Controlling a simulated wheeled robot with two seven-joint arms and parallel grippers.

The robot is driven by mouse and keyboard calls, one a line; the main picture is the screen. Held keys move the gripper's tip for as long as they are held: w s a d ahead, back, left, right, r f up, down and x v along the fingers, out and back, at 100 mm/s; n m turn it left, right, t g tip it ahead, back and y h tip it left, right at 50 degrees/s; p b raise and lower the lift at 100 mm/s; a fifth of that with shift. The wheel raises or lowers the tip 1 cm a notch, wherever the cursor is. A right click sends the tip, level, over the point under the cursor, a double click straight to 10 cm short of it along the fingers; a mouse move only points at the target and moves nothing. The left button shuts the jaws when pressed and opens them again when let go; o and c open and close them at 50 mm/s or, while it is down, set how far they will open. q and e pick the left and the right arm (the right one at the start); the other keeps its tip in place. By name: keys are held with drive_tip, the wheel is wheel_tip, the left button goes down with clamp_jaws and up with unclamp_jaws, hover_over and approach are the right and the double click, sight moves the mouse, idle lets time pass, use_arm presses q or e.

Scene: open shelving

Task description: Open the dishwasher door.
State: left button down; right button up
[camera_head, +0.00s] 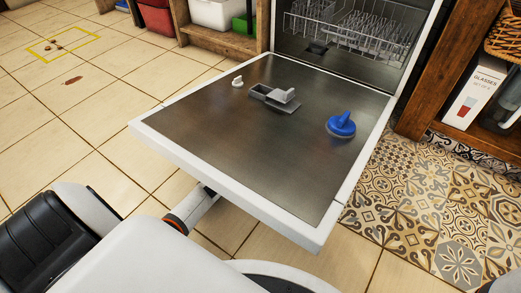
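The dishwasher door (215,135) is folded down and lies open, close to level, with its dark inner face up and a white rim around it. Its inner face carries a grey dispenser (275,97), a small white knob (237,82) and a blue-topped piece (341,125). Behind it the dishwasher's inside shows a wire rack (350,28). My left arm comes in from the lower left, and its wrist with an orange ring reaches the door's near left edge. The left gripper's fingers are hidden under or behind that edge; contact cannot be told. My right gripper is out of view.
A wooden shelf at right holds a glasses box (475,92) and a basket (505,38). Low shelves at the back left hold a red bin (157,18) and a white bin (215,13). The tiled floor left of the door is mostly clear, and patterned tiles (410,205) lie to the right.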

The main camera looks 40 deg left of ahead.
use_arm(q)
drive_tip(key=shift+w, duration=0.25)
drive_tip(key=c, duration=1.4)
unclamp_jaws()
drive_tip(key=shift+s+a+p, duration=0.1)
drive_tip(key=shift+s+p, duration=0.1)
drive_tip(key=shift+p, duration=0.15)
drive_tip(key=s+a+p, duration=0.5)
drive_tip(key=s, duration=0.6)
drive_tip(key=shift+s+f, duration=0.25)
drive_tip(key=shift+s+a, duration=0.1)
drive_tip(key=shift+a, duration=0.05)
